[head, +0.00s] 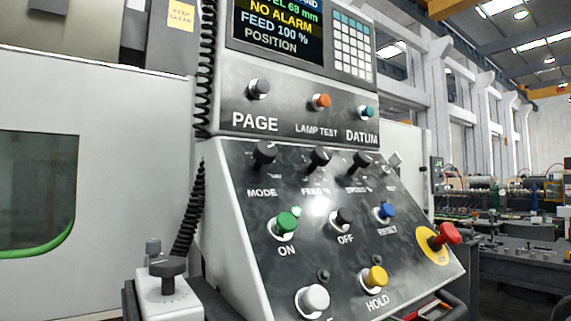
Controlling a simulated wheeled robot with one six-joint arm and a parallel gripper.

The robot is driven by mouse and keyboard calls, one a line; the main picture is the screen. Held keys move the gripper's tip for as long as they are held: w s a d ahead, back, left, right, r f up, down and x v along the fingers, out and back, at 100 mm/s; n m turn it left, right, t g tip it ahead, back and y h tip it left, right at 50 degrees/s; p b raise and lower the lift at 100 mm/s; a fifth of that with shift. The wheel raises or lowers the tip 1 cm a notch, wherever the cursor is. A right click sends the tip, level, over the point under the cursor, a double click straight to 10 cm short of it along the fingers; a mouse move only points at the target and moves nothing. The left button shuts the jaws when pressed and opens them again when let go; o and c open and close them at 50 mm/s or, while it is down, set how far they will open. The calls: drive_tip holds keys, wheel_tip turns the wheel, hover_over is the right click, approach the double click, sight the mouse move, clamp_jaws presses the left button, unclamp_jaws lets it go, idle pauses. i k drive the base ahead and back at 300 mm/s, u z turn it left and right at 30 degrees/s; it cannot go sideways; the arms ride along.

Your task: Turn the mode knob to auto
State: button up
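The mode knob (264,153) is a black rotary knob at the upper left of the sloped control panel (255,260). The word MODE is printed below it. The small position marks around the knob are too small to read, so I cannot tell which setting it points at. I see no auto label that I can read. My gripper is not in view.
Two similar black knobs, feed (319,158) and speed (360,162), stand to its right. Below are a green ON button (286,222), a black OFF button (342,218) and a blue RESET button (385,211). A red mushroom button (446,234) juts out at the right.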

sight(264, 152)
drive_tip(key=z, duration=2.7)
drive_tip(key=i, duration=0.6)
drive_tip(key=u, duration=2.85)
